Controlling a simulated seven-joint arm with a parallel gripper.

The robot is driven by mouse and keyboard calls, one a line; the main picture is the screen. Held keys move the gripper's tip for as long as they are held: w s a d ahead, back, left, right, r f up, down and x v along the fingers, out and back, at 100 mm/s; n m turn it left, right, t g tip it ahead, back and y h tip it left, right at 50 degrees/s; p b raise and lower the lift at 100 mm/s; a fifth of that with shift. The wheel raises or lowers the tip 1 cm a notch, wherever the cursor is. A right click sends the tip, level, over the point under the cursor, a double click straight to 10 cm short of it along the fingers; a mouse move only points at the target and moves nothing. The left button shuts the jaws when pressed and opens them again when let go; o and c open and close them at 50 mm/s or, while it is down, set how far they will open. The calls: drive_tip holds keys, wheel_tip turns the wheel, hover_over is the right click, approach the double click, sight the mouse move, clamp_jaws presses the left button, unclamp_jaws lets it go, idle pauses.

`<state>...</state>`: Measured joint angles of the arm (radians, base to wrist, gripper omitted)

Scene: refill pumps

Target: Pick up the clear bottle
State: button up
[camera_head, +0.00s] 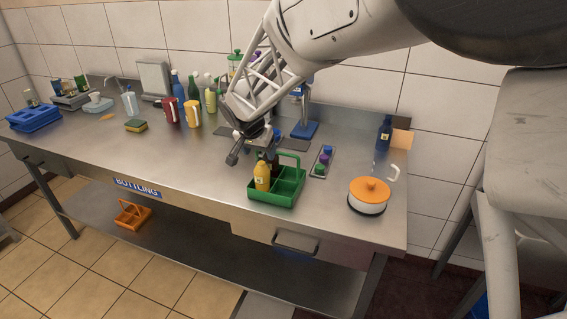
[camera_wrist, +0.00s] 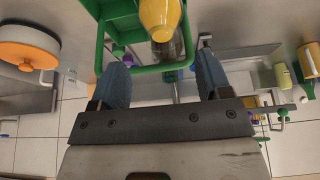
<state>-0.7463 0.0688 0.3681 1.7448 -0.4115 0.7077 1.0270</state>
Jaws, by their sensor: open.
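My gripper (camera_head: 254,150) is open above the table, just behind the green carrier (camera_head: 278,198). In the wrist view the two blue fingers of my gripper (camera_wrist: 162,64) are spread, with nothing gripped between them. A yellow bottle (camera_head: 262,176) stands in a left compartment of the carrier; it also shows in the wrist view (camera_wrist: 160,14). A greyish see-through bottle (camera_wrist: 168,48) shows beside the yellow one, partly hidden by it and the carrier rim; it may be the clear bottle. In the head view a dark shape stands there, partly hidden by my gripper.
An orange-lidded pot (camera_head: 369,196) stands right of the carrier. A small tray with coloured caps (camera_head: 322,162) lies behind it, and a dark blue bottle (camera_head: 384,133) stands at the back right. Mugs, several bottles and a blue crate (camera_head: 34,118) occupy the left. The table's front left is clear.

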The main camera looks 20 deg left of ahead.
sight(261, 160)
drive_tip(key=shift+a+x, duration=0.2)
drive_tip(key=shift+x, duration=2.4)
drive_tip(key=shift+c, duration=0.2)
clamp_jaws()
